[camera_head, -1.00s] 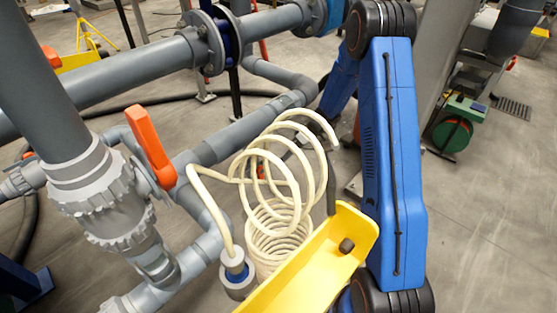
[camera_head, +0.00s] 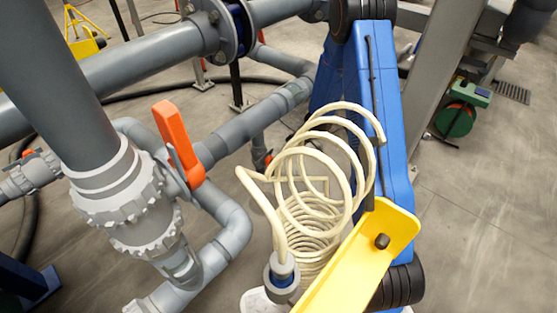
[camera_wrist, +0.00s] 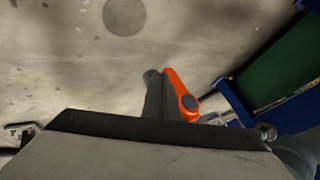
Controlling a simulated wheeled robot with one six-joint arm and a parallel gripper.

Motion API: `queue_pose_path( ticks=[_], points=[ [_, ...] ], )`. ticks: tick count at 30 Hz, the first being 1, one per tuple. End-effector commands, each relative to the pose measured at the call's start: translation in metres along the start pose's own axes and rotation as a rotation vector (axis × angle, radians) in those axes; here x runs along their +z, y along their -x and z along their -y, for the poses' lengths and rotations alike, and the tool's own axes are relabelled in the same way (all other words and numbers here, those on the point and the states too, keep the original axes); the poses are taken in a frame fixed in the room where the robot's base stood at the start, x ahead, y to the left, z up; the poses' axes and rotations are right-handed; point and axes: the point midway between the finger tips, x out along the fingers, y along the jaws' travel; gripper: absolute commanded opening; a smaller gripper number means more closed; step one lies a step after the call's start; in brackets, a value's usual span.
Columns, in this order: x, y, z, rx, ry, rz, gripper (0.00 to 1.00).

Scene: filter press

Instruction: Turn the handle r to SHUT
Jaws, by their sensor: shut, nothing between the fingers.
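A long orange lever handle (camera_head: 178,145) stands tilted on a grey plastic valve (camera_head: 128,205) at the left of the head view. In the wrist view, an orange handle (camera_wrist: 179,97) with a round grey hub shows near the middle. I cannot tell whether it is the same handle. My gripper (camera_wrist: 154,80) appears as a dark, narrow pair of shut fingers just left of that orange handle, close beside it. Whether they touch is unclear. Nothing shows between the fingers. In the head view my gripper is out of sight. No SHUT marking is readable.
Thick grey pipes (camera_head: 130,82) cross the left and back. A cream coiled hose (camera_head: 318,190) and a yellow bracket (camera_head: 360,258) stand beside my blue arm. A blue-edged box with green inside (camera_wrist: 275,80) is at right in the wrist view.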

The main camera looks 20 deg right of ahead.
Motion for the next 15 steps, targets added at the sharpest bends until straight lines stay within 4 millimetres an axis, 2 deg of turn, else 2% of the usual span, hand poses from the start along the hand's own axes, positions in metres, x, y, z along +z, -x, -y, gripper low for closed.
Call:
queue_pose_path(
  ticks=[15],
  points=[
    [0.0009,-0.0023,-0.0009,-0.038,-0.018,-0.009,0.00]
  ],
)
